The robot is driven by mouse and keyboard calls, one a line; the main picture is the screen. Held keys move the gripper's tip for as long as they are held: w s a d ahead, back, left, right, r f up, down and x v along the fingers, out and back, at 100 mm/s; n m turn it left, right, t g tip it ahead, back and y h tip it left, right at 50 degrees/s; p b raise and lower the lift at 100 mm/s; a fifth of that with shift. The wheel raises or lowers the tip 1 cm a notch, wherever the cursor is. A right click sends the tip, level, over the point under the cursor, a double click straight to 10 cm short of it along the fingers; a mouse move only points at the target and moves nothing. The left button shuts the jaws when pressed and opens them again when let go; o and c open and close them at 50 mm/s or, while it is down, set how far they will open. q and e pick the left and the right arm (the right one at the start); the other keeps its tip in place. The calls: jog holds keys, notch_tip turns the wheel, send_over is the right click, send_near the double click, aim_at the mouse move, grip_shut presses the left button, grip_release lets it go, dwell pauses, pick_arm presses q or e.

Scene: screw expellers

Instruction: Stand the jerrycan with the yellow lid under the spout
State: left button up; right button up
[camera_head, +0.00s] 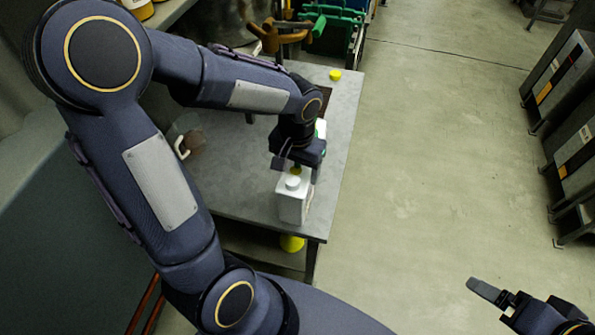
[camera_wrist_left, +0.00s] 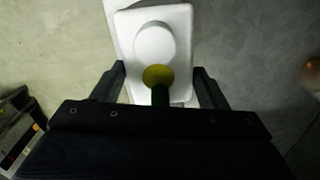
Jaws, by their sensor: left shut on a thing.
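A white, boxy jerrycan (camera_head: 292,207) is upright at the near right corner of the grey table, under my left gripper (camera_head: 297,168). I cannot tell whether its base touches the table. In the left wrist view, the fingers of my left gripper (camera_wrist_left: 160,72) lie on both sides of the jerrycan (camera_wrist_left: 181,22), shut on it. Its top has a round white cap (camera_wrist_left: 155,42). A yellow disc (camera_wrist_left: 158,75) with a dark green stem shows between the fingers. My right gripper (camera_head: 497,298) is at the lower right, away from the table. I cannot make out the spout.
The grey table (camera_head: 343,115) has a small yellow round piece (camera_head: 335,75) at its far end. A brown machine part (camera_head: 278,36) and green crates (camera_head: 338,25) stand behind. A yellow object (camera_head: 291,243) is below the tabletop. The floor to the right is clear up to grey cabinets (camera_head: 558,75).

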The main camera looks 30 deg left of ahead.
pick_arm(q)
jog(key=shift+f, duration=0.85)
jog(key=shift+f, duration=0.2)
jog(key=o, duration=1.3)
jog(key=shift+r, duration=0.15)
